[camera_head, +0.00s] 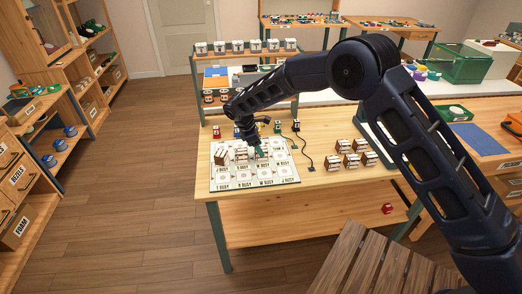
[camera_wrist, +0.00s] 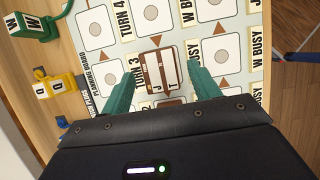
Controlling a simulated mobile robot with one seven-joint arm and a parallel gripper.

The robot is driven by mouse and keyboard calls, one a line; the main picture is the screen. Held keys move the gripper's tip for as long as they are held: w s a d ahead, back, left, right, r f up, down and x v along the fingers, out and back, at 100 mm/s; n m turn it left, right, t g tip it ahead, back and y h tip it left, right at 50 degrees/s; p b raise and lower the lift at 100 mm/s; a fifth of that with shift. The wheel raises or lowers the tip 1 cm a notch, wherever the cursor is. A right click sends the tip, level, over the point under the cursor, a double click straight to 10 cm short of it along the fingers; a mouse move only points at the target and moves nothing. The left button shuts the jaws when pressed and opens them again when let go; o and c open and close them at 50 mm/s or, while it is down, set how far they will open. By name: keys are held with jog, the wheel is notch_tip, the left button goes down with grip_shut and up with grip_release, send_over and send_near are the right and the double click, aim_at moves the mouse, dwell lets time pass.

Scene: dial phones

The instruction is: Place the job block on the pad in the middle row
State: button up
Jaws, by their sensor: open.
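The job block, a brown and white block with letters that look like J and T (camera_wrist: 160,72), sits on the board beside the label "TURN 3" in the wrist view. My gripper (camera_wrist: 162,68) is open, with one green finger on each side of this block; I cannot tell whether they touch it. In the head view my gripper (camera_head: 260,151) is low over the back half of the white board (camera_head: 262,184). The board has rows of square pads with circles, labelled TURN and BUSY. The pad under the block is hidden.
Other brown and white blocks (camera_head: 222,157) stand at the board's back left. Several more blocks (camera_head: 352,160) stand on the table to the right. Small coloured stands, one green (camera_wrist: 38,27) and one yellow (camera_wrist: 55,84), line the board's edge.

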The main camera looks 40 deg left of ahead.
jog(key=v, duration=0.9)
jog(key=shift+r, duration=0.2)
